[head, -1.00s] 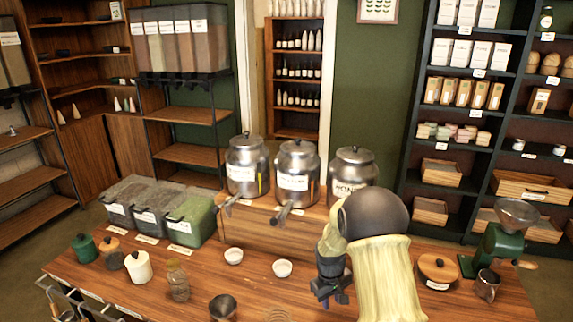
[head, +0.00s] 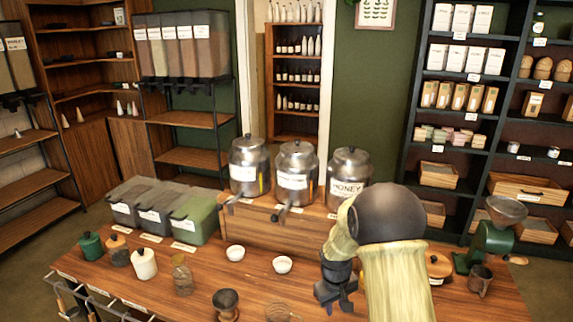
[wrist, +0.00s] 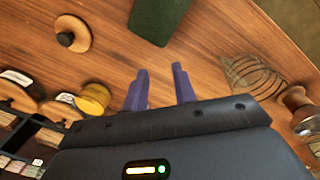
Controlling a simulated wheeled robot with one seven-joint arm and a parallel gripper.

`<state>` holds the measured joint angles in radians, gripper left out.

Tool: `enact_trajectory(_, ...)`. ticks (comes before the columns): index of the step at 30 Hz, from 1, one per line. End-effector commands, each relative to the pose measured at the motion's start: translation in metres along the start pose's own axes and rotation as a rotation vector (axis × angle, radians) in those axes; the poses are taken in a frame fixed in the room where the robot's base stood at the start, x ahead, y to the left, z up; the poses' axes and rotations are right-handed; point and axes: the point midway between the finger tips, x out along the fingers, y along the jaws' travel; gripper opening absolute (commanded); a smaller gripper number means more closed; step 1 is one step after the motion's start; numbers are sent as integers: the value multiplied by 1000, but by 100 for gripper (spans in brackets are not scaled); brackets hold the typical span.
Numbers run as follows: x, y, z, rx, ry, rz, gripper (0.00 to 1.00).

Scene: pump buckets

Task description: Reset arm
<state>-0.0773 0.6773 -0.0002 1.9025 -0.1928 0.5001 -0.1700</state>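My gripper (head: 335,296) hangs over the wooden counter in the head view, below my bent arm, pointing down. In the wrist view its two purple fingers (wrist: 161,84) stand apart with only bare counter between them. It is open, holds nothing and touches nothing that I can see. My arm's dark joint and pale sleeve hide part of the counter and its right side in the head view.
Several steel dispensers, one labelled honey (head: 348,177), stand on a raised wooden box behind my gripper. A green grinder (head: 490,240) stands right.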

Motion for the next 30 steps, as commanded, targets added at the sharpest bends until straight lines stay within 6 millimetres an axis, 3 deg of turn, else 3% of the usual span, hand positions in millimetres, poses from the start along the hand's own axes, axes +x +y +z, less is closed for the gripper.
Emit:
enact_trajectory(10,-63,-6,46,122,52,-15,27)
enact_trajectory(21,-138,-32,143,335,138,-42,27)
enact_trajectory(25,-151,-42,171,395,162,-49,27)
enact_trajectory(30,-155,-46,184,425,171,-53,27)
